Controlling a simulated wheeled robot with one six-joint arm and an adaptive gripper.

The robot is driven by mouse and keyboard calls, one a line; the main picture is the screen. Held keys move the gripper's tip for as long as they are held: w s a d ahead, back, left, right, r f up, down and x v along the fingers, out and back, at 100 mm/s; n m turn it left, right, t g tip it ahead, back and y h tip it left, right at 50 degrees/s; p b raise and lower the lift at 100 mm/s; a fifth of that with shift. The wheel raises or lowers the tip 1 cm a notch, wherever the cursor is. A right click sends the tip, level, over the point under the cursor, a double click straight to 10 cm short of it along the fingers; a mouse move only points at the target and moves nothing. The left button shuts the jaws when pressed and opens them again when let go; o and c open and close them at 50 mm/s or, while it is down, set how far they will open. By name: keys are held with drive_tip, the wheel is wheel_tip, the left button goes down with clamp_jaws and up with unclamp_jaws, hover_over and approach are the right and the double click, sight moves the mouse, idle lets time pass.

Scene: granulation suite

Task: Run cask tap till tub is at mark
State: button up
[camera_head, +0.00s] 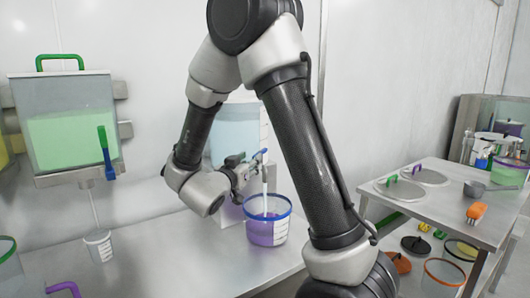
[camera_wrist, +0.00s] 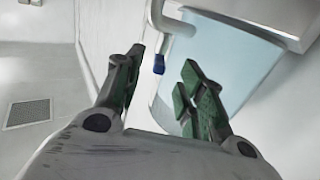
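The cask (camera_head: 236,128) holds pale blue liquid and stands at the back of the bench, partly hidden by my arm. It also shows in the wrist view (camera_wrist: 225,60). Its tap lever has a blue tip (camera_head: 262,153), which shows between my fingers in the wrist view (camera_wrist: 158,64). My gripper (camera_head: 246,171) is open around or just short of the tip; contact cannot be told. The blue-rimmed tub (camera_head: 280,232) stands upright below the tap, with purple liquid inside. A pale vertical column (camera_head: 265,190), stream or spout, runs down into it. The tub's mark is too small to make out.
A tank of green liquid (camera_head: 70,140) with a green-and-blue tap lever (camera_head: 105,150) hangs at the left. A small white cup (camera_head: 99,246) stands below it. A steel table (camera_head: 440,205) with lids and an orange tool is at the right. Bare bench lies left of the tub.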

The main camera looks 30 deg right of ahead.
sight(260, 152)
drive_tip(key=x, duration=0.9)
drive_tip(key=shift+c, duration=0.5)
